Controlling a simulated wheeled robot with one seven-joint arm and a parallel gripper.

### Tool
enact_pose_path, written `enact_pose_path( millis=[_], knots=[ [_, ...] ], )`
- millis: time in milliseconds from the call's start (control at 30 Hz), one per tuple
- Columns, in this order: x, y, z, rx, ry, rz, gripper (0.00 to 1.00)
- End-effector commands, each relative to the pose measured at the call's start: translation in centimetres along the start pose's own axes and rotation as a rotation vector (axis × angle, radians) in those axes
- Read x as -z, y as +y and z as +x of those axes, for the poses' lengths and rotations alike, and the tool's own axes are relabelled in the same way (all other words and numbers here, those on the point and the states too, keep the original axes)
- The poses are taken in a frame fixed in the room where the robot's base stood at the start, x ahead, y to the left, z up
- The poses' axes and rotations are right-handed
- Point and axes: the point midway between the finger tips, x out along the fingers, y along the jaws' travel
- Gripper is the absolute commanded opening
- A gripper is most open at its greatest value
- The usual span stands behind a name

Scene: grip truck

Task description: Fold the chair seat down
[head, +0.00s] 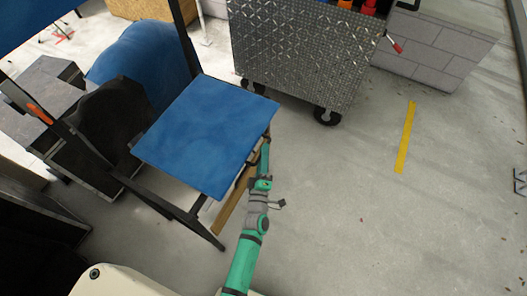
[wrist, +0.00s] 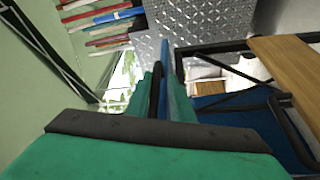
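The chair has a black frame (head: 185,30), and its blue seat (head: 205,135) shows its broad face in the head view. The seat looks roughly level or slightly tilted; its exact angle cannot be told. My gripper (head: 265,155) is at the seat's right edge. In the wrist view, the green fingers of my gripper (wrist: 162,95) close around a thin blue edge (wrist: 165,75) and a dark bar, with no clear gap. The fingertips are partly hidden. A wooden armrest (head: 238,195) lies beside my gripper, below the seat's right edge.
A metal tread-plate cart (head: 300,55) on casters stands behind the chair. Dark cases (head: 75,140) and a blue rounded object (head: 145,60) crowd the left. Concrete floor (head: 350,220) is clear on the right, with a yellow tape strip (head: 405,137).

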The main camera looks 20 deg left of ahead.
Motion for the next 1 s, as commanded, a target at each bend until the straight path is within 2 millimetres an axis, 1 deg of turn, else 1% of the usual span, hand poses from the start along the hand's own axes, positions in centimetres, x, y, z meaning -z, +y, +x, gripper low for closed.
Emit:
enact_pose_path(
  millis=[33, 167, 300, 500, 700, 1000],
  knots=[
    [0.2, -0.3, -0.8, 0.005, 0.001, 0.003, 0.18],
    [0.2, -0.3, -3.0, 0.007, 0.001, 0.002, 0.18],
    [0.1, -0.3, -5.8, 0.008, -0.001, 0.002, 0.18],
    [0.0, -0.2, -8.7, 0.005, -0.001, 0.001, 0.18],
    [0.0, -0.1, -10.0, 0.003, -0.001, 0.000, 0.18],
    [-0.1, -0.1, -10.1, 0.002, -0.001, -0.001, 0.18]
  ],
)
